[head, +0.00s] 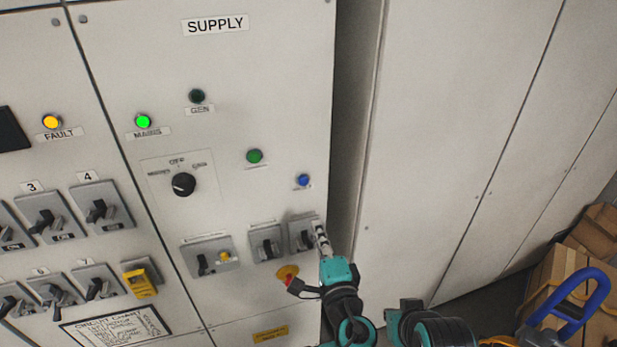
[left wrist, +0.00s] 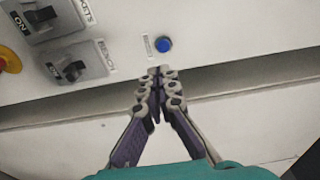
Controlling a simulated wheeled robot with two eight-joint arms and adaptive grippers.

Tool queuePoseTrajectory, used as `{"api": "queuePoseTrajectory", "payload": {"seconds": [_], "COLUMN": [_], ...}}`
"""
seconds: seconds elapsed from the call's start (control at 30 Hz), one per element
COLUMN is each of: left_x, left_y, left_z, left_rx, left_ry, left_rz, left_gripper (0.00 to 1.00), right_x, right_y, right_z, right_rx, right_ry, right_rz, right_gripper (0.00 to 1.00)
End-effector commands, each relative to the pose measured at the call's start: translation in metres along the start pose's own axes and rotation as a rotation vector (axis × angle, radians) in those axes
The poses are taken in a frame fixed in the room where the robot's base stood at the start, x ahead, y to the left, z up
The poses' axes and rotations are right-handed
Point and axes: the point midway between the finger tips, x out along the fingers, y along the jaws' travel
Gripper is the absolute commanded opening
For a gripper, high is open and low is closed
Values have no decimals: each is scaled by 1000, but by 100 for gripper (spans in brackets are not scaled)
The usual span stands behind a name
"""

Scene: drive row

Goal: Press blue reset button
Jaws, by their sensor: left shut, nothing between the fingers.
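The blue button (head: 303,180) is a small round knob near the right edge of the white supply panel (head: 240,60), with a small label beside it. It also shows in the left wrist view (left wrist: 163,44), just beyond my fingertips. My left gripper (head: 320,228) is shut and empty, in front of the panel's lower right switches and below the blue button in the head view. In the left wrist view the closed fingertips (left wrist: 160,72) point at the button, with a small gap in the picture. Whether they touch the panel cannot be told. My right gripper is not in view.
A green button (head: 254,156) and a black rotary selector (head: 183,184) are to the left. Switches (head: 266,243) and a red-and-yellow knob (head: 288,273) sit close to my left gripper. Cardboard boxes (head: 600,235) and a blue handle (head: 580,295) are at the lower right.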

Motion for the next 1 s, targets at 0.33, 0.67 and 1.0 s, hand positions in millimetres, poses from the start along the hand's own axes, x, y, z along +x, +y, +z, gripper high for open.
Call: {"api": "queuePoseTrajectory", "payload": {"seconds": [0.33, 0.67, 1.0], "left_x": [-2, 31, 103], "left_y": [-3, -4, -4], "left_z": [-5, -3, -4], "left_rx": [10, 9, 9], "left_ry": [8, 2, 4], "left_rz": [-17, -16, -16], "left_gripper": [0, 0, 0], "right_x": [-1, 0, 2], "right_y": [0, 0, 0], "right_z": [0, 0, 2], "right_rx": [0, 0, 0], "right_ry": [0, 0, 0], "right_rz": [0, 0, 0], "right_gripper": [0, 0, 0]}}
